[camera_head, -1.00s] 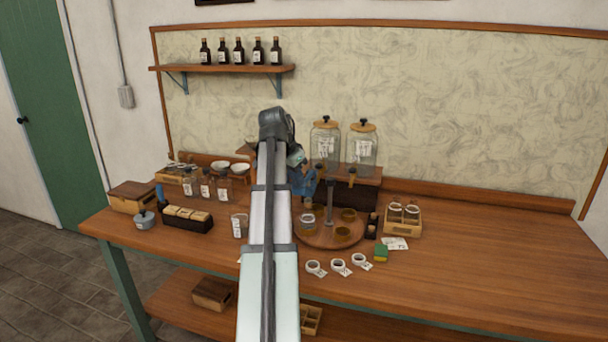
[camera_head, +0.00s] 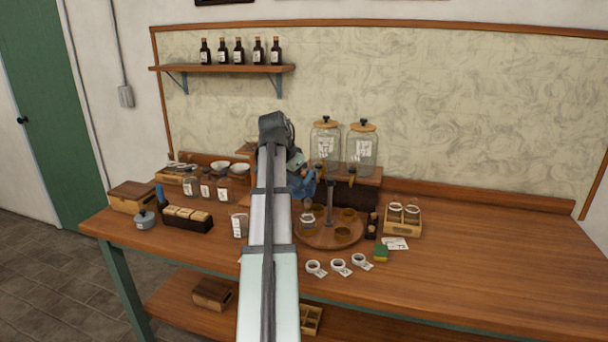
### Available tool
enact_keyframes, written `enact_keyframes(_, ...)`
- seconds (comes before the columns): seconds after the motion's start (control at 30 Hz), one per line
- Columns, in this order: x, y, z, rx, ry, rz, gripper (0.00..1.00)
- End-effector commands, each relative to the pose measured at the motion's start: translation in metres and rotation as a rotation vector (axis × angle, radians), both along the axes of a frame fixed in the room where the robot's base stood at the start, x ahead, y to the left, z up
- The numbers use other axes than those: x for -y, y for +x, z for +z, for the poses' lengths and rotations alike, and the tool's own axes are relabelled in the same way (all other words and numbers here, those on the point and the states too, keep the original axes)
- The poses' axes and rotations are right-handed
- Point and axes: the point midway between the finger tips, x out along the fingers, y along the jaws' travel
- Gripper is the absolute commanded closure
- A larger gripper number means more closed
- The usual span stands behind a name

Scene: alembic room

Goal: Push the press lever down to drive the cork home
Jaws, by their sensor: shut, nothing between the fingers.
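A blue metal piece (camera_head: 301,186), which looks like part of the press, stands behind my arm at the back of the bench. My arm hides most of it, and I cannot make out the lever or the cork clearly. My gripper (camera_head: 297,162) shows only in part, just above the blue piece, past the bend of my wrist. Its fingers look closed, with nothing seen in them. Whether they touch the press is too small and too hidden to tell.
A round wooden tray (camera_head: 325,243) with amber cups and an upright post stands right of my arm. Two large glass jars (camera_head: 325,144) (camera_head: 361,150) stand behind. Labelled bottles (camera_head: 206,187) and a dark box (camera_head: 187,222) are left. The bench's right side (camera_head: 480,260) is clear.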

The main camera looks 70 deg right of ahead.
Motion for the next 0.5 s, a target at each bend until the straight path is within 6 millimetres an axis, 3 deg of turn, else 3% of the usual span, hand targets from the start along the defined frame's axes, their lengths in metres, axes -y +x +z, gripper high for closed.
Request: enact_keyframes(0.5, 0.0, 0.0, -0.01, 0.0, 0.0, 0.0, 1.0)
